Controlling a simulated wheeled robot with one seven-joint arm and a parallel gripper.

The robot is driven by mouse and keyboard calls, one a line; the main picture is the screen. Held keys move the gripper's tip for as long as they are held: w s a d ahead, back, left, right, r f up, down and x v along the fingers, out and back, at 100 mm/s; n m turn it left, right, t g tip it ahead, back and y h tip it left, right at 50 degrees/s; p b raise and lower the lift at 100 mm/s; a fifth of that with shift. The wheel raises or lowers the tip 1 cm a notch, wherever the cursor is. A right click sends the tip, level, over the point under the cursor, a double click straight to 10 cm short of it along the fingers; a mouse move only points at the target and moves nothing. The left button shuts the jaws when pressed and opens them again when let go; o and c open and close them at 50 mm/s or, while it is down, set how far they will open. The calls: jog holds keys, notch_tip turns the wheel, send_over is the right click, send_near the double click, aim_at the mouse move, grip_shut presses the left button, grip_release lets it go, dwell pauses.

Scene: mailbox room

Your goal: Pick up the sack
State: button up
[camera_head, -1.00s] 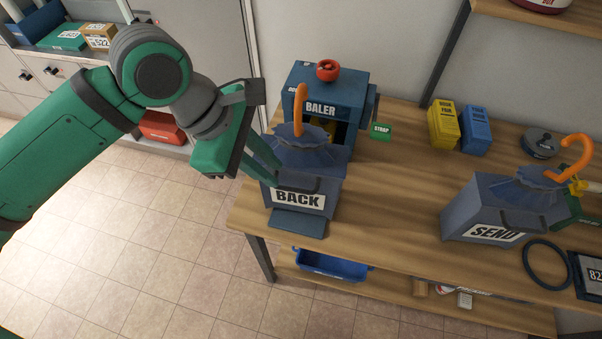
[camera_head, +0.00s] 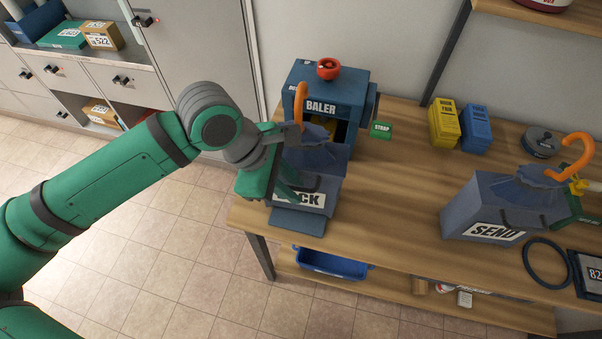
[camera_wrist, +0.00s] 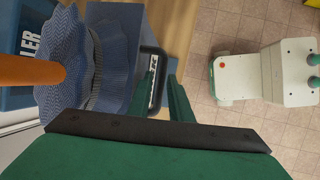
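A second sack labelled SEND (camera_head: 495,209) stands at the right.
The blue baler (camera_head: 321,106) with a red knob is close behind the BACK sack. Yellow (camera_head: 443,124) and blue (camera_head: 475,129) boxes stand near the wall. A black ring (camera_head: 547,264) lies by the SEND sack. The table middle is clear.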

grip_shut()
dwell(1.4)
